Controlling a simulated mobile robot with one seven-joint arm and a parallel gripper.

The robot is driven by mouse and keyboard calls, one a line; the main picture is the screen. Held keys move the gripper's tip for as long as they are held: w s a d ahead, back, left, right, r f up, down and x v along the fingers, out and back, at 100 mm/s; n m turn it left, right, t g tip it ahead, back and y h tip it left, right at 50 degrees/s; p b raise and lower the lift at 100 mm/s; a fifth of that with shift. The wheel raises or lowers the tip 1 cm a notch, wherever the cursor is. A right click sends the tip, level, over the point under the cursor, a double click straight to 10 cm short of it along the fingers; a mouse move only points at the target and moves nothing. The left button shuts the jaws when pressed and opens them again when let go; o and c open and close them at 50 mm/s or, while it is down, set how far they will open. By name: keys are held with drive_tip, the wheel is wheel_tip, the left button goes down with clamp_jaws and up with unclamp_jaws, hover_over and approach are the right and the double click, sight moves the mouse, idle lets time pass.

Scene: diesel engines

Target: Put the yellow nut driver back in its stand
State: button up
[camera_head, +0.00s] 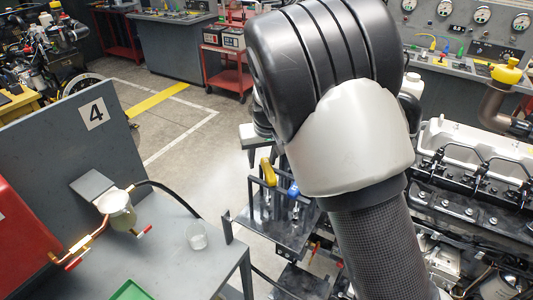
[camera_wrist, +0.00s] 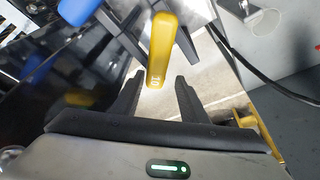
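The yellow nut driver shows its handle in the head view (camera_head: 267,171) and in the wrist view (camera_wrist: 162,48), where its end is marked 10. In the head view the handle looks tilted at the dark stand (camera_head: 268,228), beside a blue-handled driver (camera_head: 293,191). I cannot tell whether its shaft is seated, as its lower part is hidden. My gripper (camera_wrist: 158,82) is open in the wrist view. The near end of the yellow handle lies between the fingertips, with gaps on both sides. In the head view my arm mostly hides the gripper.
A grey bench (camera_head: 185,262) with a small glass (camera_head: 197,236), a filter bowl with copper pipe (camera_head: 117,210) and a green tray (camera_head: 131,291) is at left. An engine (camera_head: 470,200) stands at right. A black hose (camera_head: 170,190) runs over the bench.

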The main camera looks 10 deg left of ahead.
sight(268, 167)
drive_tip(key=w+v, duration=0.1)
drive_tip(key=v, duration=1.2)
drive_tip(key=s+d+r+m, duration=0.1)
drive_tip(key=s+d+r, duration=0.2)
drive_tip(key=d, duration=0.3)
drive_tip(key=s+d+r+m, duration=0.1)
drive_tip(key=s+d+r, duration=0.1)
drive_tip(key=d, duration=0.3)
drive_tip(key=s+d+m+t, duration=0.1)
drive_tip(key=s+d, duration=0.6)
drive_tip(key=s, duration=0.3)
drive_tip(key=s+d+m+t+h, duration=0.1)
drive_tip(key=s+d+m, duration=0.1)
drive_tip(key=s+d, duration=0.6)
drive_tip(key=shift+s+d+r+h+b, duration=0.3)
drive_tip(key=shift+s+r, duration=0.1)
drive_tip(key=shift+s, duration=0.75)
